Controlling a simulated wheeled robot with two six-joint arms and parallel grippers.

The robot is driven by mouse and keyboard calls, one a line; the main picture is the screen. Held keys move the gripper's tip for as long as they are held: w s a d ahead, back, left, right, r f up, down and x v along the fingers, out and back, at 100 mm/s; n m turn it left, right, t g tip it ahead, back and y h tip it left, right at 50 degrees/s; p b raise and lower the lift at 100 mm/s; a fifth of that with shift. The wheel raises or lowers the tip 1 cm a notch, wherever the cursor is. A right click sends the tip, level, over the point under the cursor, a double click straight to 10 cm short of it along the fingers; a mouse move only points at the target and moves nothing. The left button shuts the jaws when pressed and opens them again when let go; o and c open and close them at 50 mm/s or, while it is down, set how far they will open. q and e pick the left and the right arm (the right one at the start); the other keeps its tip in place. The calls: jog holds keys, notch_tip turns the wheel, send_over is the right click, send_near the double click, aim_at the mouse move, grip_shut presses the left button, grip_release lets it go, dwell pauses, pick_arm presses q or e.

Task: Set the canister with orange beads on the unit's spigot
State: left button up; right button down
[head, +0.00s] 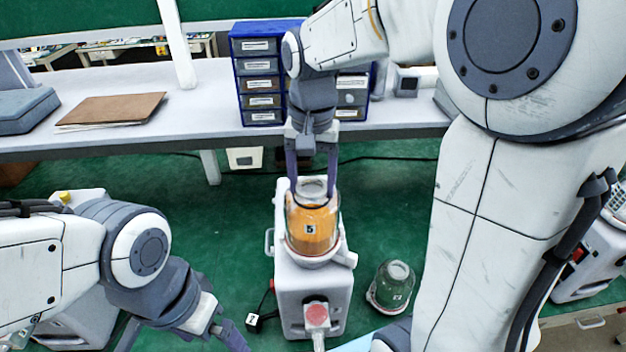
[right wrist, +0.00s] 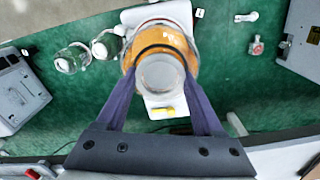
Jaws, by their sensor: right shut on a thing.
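The canister with orange beads (head: 313,228) is upright, with a clear body and a small numbered label. It also shows in the right wrist view (right wrist: 172,38), seen from its lid end. My right gripper (head: 314,190) is shut on its upper part, one finger on each side. The white unit (head: 298,285) stands below, with a red knob (head: 317,314) at its front. The canister's base is at the unit's top; the spigot is hidden, so I cannot tell whether it is seated. My left gripper (head: 215,330) is low at the left, its fingertips unclear.
A clear greenish canister (head: 394,283) stands right of the unit. Behind are a white bench (head: 190,105), blue drawers (head: 258,75) and a brown folder (head: 112,108). Another white unit (head: 590,260) is at right.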

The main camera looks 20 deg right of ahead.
jog(key=shift+f+b, duration=0.95)
jog(key=shift+f, duration=0.45)
grip_release()
jog(key=shift+r, duration=0.1)
notch_tip(320, 180, up, 10)
jog(key=shift+r+b, duration=0.15)
jog(key=shift+b, duration=0.6)
notch_tip(320, 180, down, 10)
jog(key=shift+f+p, duration=0.25)
jog(key=shift+p, duration=0.55)
jog(key=shift+r, duration=0.3)
